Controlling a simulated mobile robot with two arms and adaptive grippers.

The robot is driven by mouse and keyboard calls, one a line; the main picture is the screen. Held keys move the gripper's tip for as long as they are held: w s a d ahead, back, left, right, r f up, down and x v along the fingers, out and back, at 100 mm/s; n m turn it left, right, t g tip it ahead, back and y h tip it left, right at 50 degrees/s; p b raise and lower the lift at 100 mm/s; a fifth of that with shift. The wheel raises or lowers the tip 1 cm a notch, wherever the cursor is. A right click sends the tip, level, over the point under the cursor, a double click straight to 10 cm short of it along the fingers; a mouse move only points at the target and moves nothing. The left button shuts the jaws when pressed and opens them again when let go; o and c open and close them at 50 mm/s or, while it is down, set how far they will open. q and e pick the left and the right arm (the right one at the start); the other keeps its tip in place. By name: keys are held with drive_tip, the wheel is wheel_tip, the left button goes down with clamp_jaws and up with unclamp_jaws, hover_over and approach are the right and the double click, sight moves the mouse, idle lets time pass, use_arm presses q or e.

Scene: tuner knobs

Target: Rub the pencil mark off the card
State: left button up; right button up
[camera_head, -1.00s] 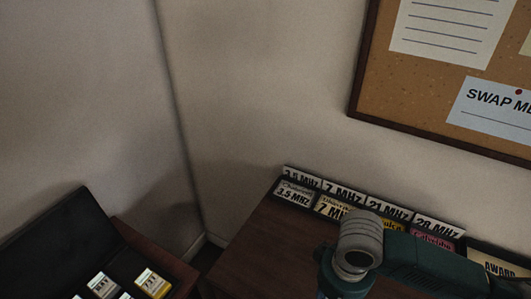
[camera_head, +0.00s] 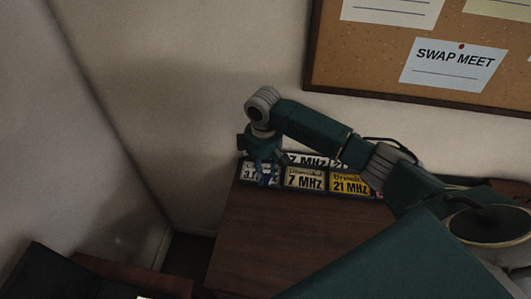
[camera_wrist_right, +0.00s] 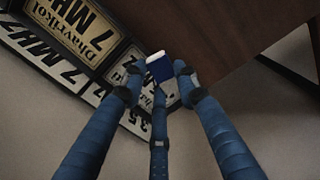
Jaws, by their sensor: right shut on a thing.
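My right gripper (camera_head: 265,172) hangs over the left end of the card rack, in front of the 3.5 MHz card (camera_head: 249,174). In the right wrist view the blue fingers of my right gripper (camera_wrist_right: 158,76) are closed around a small white and blue block (camera_wrist_right: 160,68) that looks like an eraser. The 7 MHz card (camera_head: 305,178) stands beside the 3.5 MHz card, and it also shows upside down in the wrist view (camera_wrist_right: 84,24). I cannot make out a pencil mark on any card. My left gripper is out of view.
A yellow 21 MHz card (camera_head: 351,184) stands further right in the rack. The brown desk (camera_head: 270,240) is clear in front. A cork board (camera_head: 385,60) with papers hangs on the wall behind. A black case (camera_head: 45,272) sits at lower left.

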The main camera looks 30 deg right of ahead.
drive_tip(key=w, duration=0.1)
drive_tip(key=w+d+n, duration=0.1)
drive_tip(key=w+d+n+p, duration=0.1)
drive_tip(key=shift+w+d+r, duration=0.1)
drive_tip(key=shift+w+r, duration=0.25)
drive_tip(key=shift+r, duration=0.05)
drive_tip(key=shift+w+d+f+n, duration=0.1)
drive_tip(key=shift+w+d+n, duration=0.1)
drive_tip(key=shift+d+n, duration=0.1)
wheel_tip(320, 180, down, 5)
drive_tip(key=b, duration=0.5)
drive_tip(key=shift+p, duration=0.35)
drive_tip(key=shift+f, duration=0.45)
idle(1.1)
drive_tip(key=shift+a, duration=0.1)
